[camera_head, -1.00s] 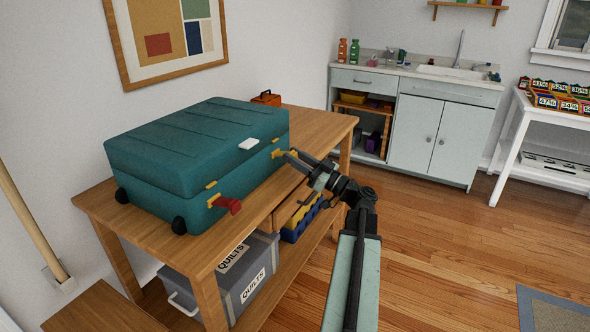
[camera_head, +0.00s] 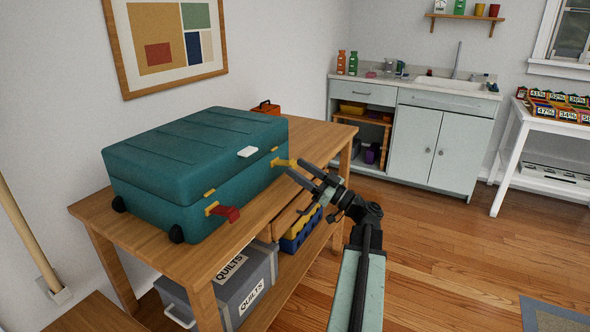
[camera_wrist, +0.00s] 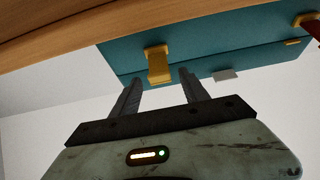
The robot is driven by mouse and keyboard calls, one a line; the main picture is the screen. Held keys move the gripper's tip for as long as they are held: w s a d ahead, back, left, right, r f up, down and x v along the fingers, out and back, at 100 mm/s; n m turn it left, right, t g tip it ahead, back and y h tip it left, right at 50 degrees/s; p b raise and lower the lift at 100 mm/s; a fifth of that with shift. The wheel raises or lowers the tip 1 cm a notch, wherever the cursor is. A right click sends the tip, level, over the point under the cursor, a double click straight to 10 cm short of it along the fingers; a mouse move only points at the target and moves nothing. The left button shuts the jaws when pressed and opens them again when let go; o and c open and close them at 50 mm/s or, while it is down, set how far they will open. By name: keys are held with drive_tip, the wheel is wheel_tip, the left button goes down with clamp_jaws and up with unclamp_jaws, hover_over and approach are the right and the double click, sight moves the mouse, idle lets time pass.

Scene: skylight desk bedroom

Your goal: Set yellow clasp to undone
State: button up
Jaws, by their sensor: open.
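The teal case (camera_head: 190,170) lies closed on the wooden bench. The yellow clasp (camera_head: 284,162) is on its front near the right end and sticks out from the face. A red clasp (camera_head: 230,213) sticks out further left on the same front. My gripper (camera_head: 295,167) is open just in front of the yellow clasp. In the wrist view the case appears upside down, and the yellow clasp (camera_wrist: 158,66) shows just beyond and between my two open fingertips (camera_wrist: 160,76). I cannot tell whether a finger touches it.
The wooden bench (camera_head: 240,254) has a grey quilts bin (camera_head: 247,285) and a blue-yellow crate (camera_head: 296,237) below. An orange box (camera_head: 266,108) stands behind the case. The floor (camera_head: 440,245) to the right is clear.

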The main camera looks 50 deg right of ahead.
drive_tip(key=b+v, duration=0.1)
drive_tip(key=v, duration=0.4)
drive_tip(key=shift+s+f+b, duration=0.15)
drive_tip(key=shift+s+b, duration=0.15)
drive_tip(key=shift+s, duration=0.05)
